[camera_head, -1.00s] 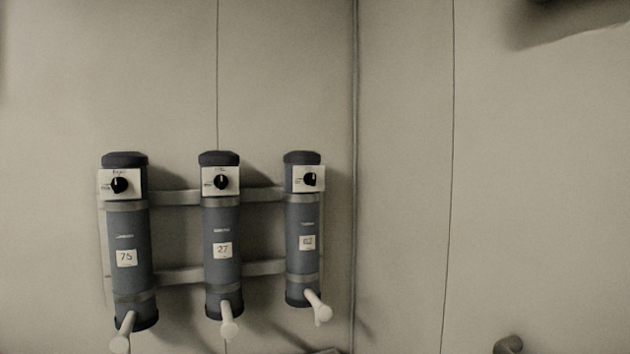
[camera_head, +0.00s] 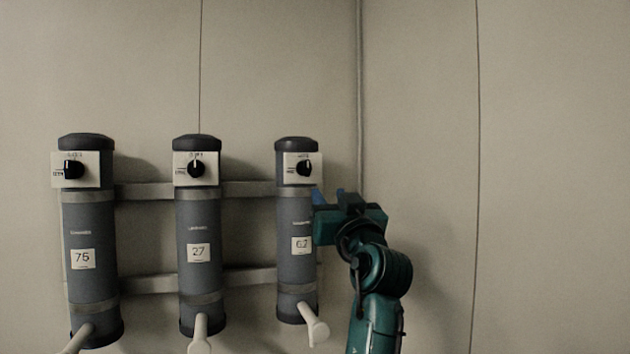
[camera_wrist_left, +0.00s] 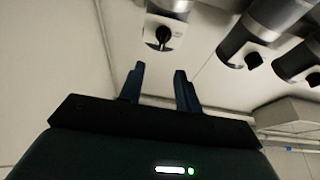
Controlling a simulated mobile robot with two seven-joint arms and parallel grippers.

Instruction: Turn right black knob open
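The right black knob (camera_head: 304,168) sits on a white plate near the top of the right grey cylinder (camera_head: 295,215), labelled 67. My left gripper (camera_head: 327,198) is just right of this cylinder and below the knob, apart from the knob. In the left wrist view, my left gripper (camera_wrist_left: 160,82) has its two blue fingers apart with nothing between them. A black knob (camera_wrist_left: 163,36) on a white plate shows beyond the fingertips; it appears to be the right one. My right gripper is in neither view.
Two similar cylinders stand to the left, labelled 27 (camera_head: 202,220) and 75 (camera_head: 92,220), each with a black knob. Metal rails (camera_head: 147,190) run behind them. White handles (camera_head: 314,325) stick out below. The wall right of my arm is bare.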

